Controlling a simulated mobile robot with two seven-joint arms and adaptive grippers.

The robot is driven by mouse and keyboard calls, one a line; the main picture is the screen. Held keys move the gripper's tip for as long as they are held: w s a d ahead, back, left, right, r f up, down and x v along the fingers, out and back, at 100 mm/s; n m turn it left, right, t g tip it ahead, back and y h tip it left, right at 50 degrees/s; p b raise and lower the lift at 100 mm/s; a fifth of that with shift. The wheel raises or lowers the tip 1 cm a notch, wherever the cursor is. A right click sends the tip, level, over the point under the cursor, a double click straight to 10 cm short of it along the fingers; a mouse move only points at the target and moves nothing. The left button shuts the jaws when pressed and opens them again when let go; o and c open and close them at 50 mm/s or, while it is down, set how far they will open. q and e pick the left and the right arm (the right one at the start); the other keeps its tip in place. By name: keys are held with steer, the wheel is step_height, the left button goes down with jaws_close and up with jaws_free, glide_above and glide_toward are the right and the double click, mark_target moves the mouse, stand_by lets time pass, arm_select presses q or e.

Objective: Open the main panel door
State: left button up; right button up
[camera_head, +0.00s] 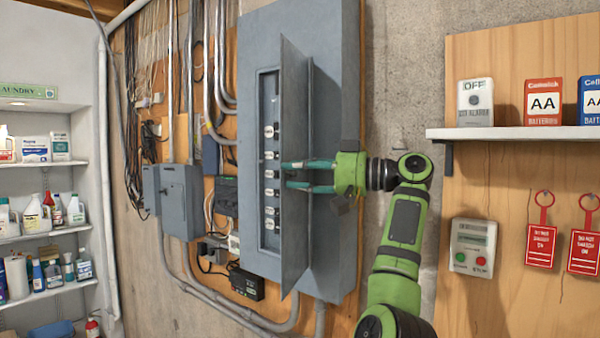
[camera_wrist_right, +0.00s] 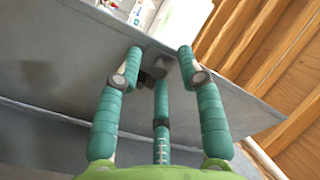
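The main panel (camera_head: 300,20) is a tall grey electrical box on the wall. Its grey door (camera_head: 293,220) stands partly open, swung out from the box, with a column of labelled breakers (camera_head: 269,175) showing to its left. My right gripper (camera_head: 285,174) comes from the right, its teal fingers level across the door at mid-height. In the right wrist view, the gripper (camera_wrist_right: 160,62) has its fingers spread around a small grey latch-like part (camera_wrist_right: 157,68) on the door (camera_wrist_right: 80,50); whether they touch it is unclear. My left gripper is out of view.
A smaller grey box (camera_head: 181,203) with conduits is left of the panel. White shelves (camera_head: 45,235) with bottles stand at far left. A wooden board (camera_head: 500,190) at right carries a shelf (camera_head: 520,133), a control box (camera_head: 473,247) and red tags (camera_head: 541,245).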

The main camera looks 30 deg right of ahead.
steer(key=shift+s, duration=0.1)
steer(key=v, duration=1.2)
